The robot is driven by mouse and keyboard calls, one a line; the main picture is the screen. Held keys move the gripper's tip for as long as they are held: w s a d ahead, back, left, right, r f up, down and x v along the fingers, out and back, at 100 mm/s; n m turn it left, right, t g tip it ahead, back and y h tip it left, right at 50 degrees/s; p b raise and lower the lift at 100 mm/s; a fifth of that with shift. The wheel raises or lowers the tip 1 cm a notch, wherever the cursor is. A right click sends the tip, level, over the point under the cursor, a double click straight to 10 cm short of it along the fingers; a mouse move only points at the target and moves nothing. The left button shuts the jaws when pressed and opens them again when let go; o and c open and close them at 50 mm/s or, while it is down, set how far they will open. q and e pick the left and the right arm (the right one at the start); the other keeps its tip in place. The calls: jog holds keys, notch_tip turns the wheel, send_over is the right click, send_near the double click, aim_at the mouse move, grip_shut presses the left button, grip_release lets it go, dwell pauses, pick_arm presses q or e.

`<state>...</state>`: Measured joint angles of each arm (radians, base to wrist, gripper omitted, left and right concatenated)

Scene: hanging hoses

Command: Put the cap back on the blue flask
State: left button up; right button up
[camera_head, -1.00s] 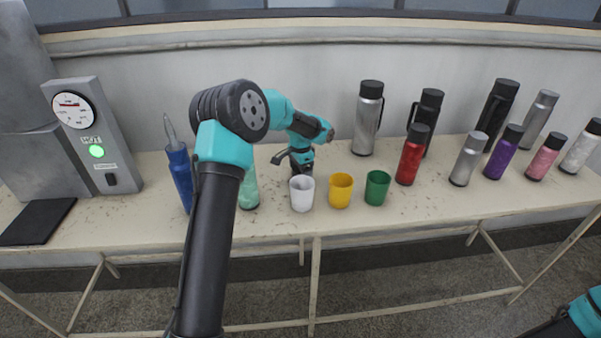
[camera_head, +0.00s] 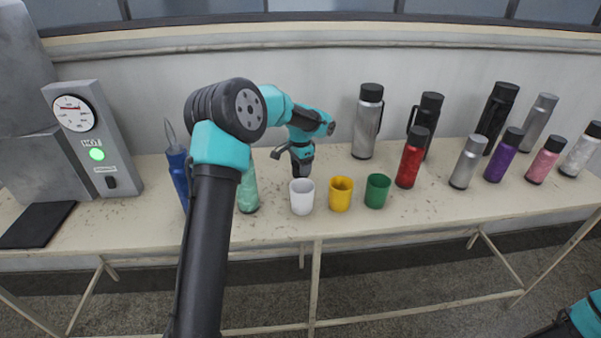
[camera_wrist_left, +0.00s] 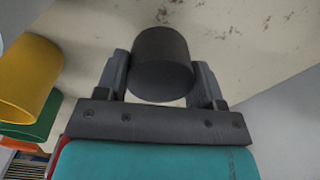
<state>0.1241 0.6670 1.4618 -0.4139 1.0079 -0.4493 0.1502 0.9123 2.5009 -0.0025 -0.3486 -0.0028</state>
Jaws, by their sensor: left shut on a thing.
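The blue flask (camera_head: 177,172) stands upright at the left of the table, partly hidden by my left arm. It has no black cap on it, and a pale wisp rises from its top. My left gripper (camera_head: 301,165) is at mid-table behind the white cup, to the right of the flask and apart from it. It is shut on a black cap (camera_wrist_left: 162,65), which shows between the two fingers in the left wrist view. Whether the cap touches the table is hard to tell. My right gripper is out of view; only part of that arm shows at lower right.
A mint flask (camera_head: 248,190) is beside my left arm. Several capped flasks stand at right, including a red one (camera_head: 411,163). A grey dispenser (camera_head: 95,140) is at left.

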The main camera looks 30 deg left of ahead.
pick_arm(q)
notch_tip(320, 180, up, 7)
jog(key=shift+f, duration=0.2)
dwell(0.4)
